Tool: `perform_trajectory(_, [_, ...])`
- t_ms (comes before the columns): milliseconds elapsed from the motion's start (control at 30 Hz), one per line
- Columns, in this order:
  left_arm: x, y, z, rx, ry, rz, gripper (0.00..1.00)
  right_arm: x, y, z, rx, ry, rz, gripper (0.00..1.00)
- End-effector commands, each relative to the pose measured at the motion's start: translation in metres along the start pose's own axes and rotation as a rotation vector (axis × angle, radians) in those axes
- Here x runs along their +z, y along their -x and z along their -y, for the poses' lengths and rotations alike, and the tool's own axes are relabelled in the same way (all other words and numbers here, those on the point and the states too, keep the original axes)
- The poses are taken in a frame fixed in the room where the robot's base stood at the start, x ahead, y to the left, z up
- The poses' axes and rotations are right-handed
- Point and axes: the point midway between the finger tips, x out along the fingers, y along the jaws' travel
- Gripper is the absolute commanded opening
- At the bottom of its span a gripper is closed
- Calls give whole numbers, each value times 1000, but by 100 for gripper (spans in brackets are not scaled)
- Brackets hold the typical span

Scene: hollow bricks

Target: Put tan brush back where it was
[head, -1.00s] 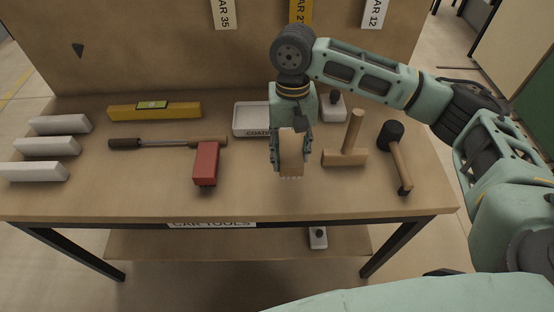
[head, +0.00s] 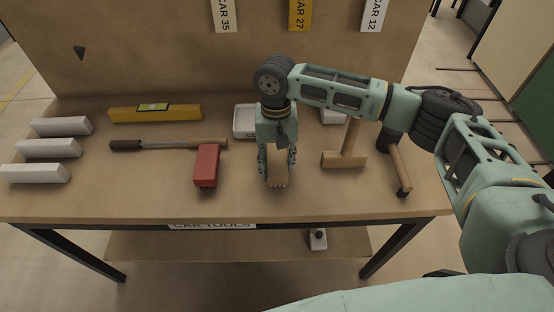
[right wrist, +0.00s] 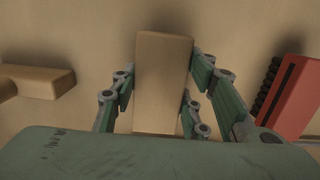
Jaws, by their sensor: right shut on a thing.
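The tan brush (head: 278,170) is a tan block with bristles showing at its lower edge. My right gripper (head: 277,172) is shut on it and points down at the table, between the red brush and the wooden mallet. In the right wrist view the tan brush (right wrist: 162,80) stands between the two fingers. Whether its bristles touch the table top is hard to tell. The red brush (head: 206,165) lies just left of my gripper; it also shows in the right wrist view (right wrist: 297,97), with dark bristles. My left gripper is not in view.
A wooden mallet (head: 345,158) and a black-headed mallet (head: 399,165) lie to the right. A white tray (head: 244,122) stands behind my gripper, partly hidden. A long-handled tool (head: 170,144), a yellow level (head: 155,113) and white blocks (head: 48,148) are left. The front table strip (head: 150,200) is clear.

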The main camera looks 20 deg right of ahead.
Motion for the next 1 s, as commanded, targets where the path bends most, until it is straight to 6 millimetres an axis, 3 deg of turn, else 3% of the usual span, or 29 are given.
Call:
perform_trajectory(233, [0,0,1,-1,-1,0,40,0,0,0,0,0,1,61])
perform_trajectory(600, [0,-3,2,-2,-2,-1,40,0,4,0,0,0,0,61])
perform_trajectory(767, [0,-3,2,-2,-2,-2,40,0,29,1,-3,0,-2,61])
perform_trajectory(1000, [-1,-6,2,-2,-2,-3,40,0,81,1,-3,0,-2,61])
